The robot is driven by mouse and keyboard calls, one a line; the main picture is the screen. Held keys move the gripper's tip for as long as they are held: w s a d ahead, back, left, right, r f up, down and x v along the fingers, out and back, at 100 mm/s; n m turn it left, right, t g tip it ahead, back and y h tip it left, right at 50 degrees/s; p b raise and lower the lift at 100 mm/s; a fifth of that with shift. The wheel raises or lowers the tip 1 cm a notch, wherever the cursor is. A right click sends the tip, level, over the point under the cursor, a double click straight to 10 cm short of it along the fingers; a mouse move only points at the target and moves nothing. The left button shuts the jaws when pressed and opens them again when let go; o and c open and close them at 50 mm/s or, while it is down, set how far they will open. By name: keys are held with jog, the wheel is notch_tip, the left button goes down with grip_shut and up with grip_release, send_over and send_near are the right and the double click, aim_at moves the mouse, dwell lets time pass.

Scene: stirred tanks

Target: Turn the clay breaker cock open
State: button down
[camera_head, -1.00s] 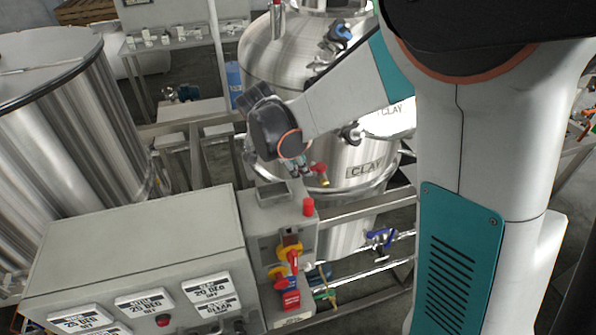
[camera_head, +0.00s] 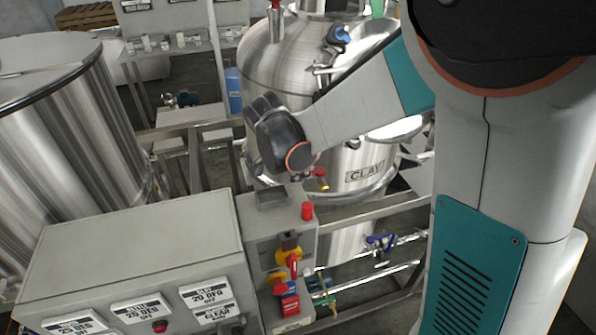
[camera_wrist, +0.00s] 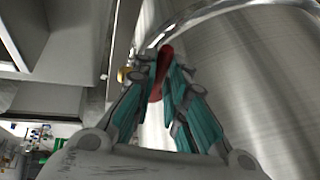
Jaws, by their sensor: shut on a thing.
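A small cock with a red handle (camera_head: 319,172) and a yellow part sits low on the steel tank (camera_head: 362,150) labelled CLAY. In the wrist view the red handle (camera_wrist: 157,86) stands between my fingers, and a yellow piece (camera_wrist: 124,74) shows just left of them. My gripper (camera_wrist: 163,66) is shut on the red handle, with the tank wall close on the right. In the head view my wrist hides most of my gripper and part of the cock. I cannot tell the handle's exact angle.
A grey control cabinet (camera_head: 140,250) with labels stands at lower left. Beside it a box (camera_head: 272,225) carries a red button (camera_head: 307,210) and red-yellow switches (camera_head: 290,265). Steel rails (camera_head: 365,208) and a blue-handled valve (camera_head: 381,242) lie below the tank. Another large tank (camera_head: 65,130) stands left.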

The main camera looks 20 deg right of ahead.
jog(key=shift+s+d+n, duration=0.1)
jog(key=shift+s+n, duration=0.35)
jog(key=shift+n, duration=0.35)
jog(key=c, duration=1.6)
grip_release()
jog(key=shift+f, duration=0.1)
